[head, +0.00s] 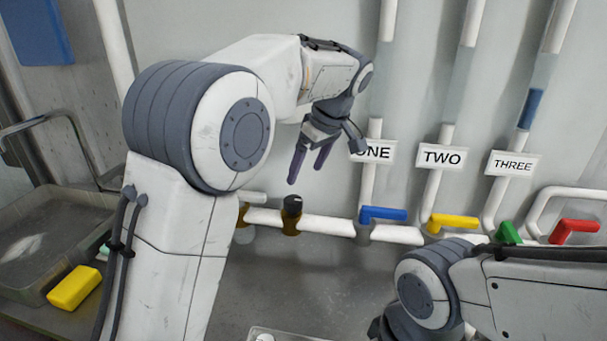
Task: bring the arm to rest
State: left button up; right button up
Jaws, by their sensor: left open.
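My left arm rises from the bottom left in the head view and bends over toward the middle. Its gripper (310,163) hangs in the air with dark purple fingers pointing down. The fingers are apart and nothing is between them. The gripper is in front of the wall, above the white pipe (325,225) and left of the sign ONE (378,151), which the wrist partly covers. My right arm shows at the bottom right; its gripper is not visible.
Blue (383,214), yellow (454,221), green (508,232) and red (574,231) valve handles line the pipe. Signs TWO (441,157) and THREE (512,164) hang above. A yellow sponge-like block (74,287) lies by the sink (45,235) at left.

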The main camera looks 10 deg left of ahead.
pick_arm(q)
jog(key=s+d+f+m+h, duration=0.1)
jog(key=s+f+m, duration=0.3)
jog(key=s, duration=0.7)
jog(key=s+d+f+m+g+h, duration=0.1)
jog(key=s+d+f+m+h, duration=0.1)
jog(key=s+f+m, duration=0.3)
jog(key=s+d+f+m+g+h, duration=0.1)
jog(key=s+d+f+m, duration=0.3)
jog(key=s+m, duration=0.5)
jog(key=s, duration=0.8)
jog(key=shift+s+f+m+h, duration=0.15)
jog(key=shift+s+m+h, duration=0.15)
jog(key=shift+m, duration=0.1)
